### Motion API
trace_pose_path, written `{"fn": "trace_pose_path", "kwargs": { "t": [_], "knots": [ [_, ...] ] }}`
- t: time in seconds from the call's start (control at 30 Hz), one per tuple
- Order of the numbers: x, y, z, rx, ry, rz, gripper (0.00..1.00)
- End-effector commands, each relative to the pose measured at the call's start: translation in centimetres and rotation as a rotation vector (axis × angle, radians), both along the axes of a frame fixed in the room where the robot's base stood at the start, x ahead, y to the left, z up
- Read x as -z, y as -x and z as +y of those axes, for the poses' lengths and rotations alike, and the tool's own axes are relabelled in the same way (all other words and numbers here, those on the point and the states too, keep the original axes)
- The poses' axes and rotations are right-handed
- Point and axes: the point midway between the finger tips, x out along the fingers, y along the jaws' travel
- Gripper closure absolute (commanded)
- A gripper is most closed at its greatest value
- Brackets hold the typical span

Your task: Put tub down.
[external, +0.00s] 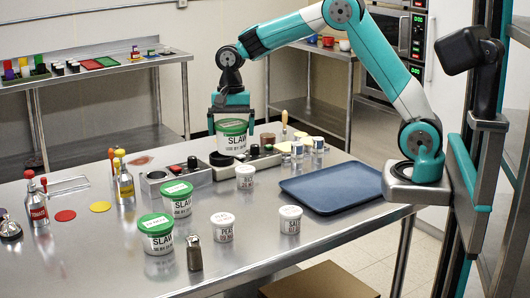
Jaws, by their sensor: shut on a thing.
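A white tub with a green lid, labelled SLAW (231,139), is between the fingers of my gripper (231,118), which is shut on it from above. The tub is upright, by the dark control box (262,158) on the steel table. I cannot tell whether its base touches anything. Two similar green-lidded SLAW tubs stand on the table, one in the middle (177,199) and one nearer the front (156,234).
A blue tray (331,188) lies empty at right. Smaller white-lidded tubs (245,177), (222,227), (290,220) and a metal shaker (194,253) stand around the middle and front. Sauce bottles (124,184) stand at left. Bare steel shows at front left.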

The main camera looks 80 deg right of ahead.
Motion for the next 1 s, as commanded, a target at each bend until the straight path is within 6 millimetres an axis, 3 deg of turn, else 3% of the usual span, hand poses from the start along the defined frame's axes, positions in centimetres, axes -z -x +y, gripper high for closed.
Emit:
{"fn": "trace_pose_path", "kwargs": {
  "t": [0.13, 0.37, 0.47, 0.57, 0.67, 0.8, 1.0],
  "knots": [
    [-2.2, -0.1, 0.0, 0.000, 0.000, -0.002, 0.37],
    [-3.2, 0.0, -0.2, 0.003, 0.001, -0.001, 0.37],
    [-3.3, 0.6, -1.4, 0.028, 0.000, 0.000, 0.37],
    [-3.6, 2.0, -4.2, 0.087, -0.001, 0.000, 0.37],
    [-3.9, 4.6, -8.3, 0.176, -0.003, 0.000, 0.37],
    [-4.2, 9.9, -14.2, 0.331, -0.005, -0.001, 0.37],
    [-4.3, 18.9, -19.9, 0.549, -0.004, -0.001, 0.37]
  ]
}}
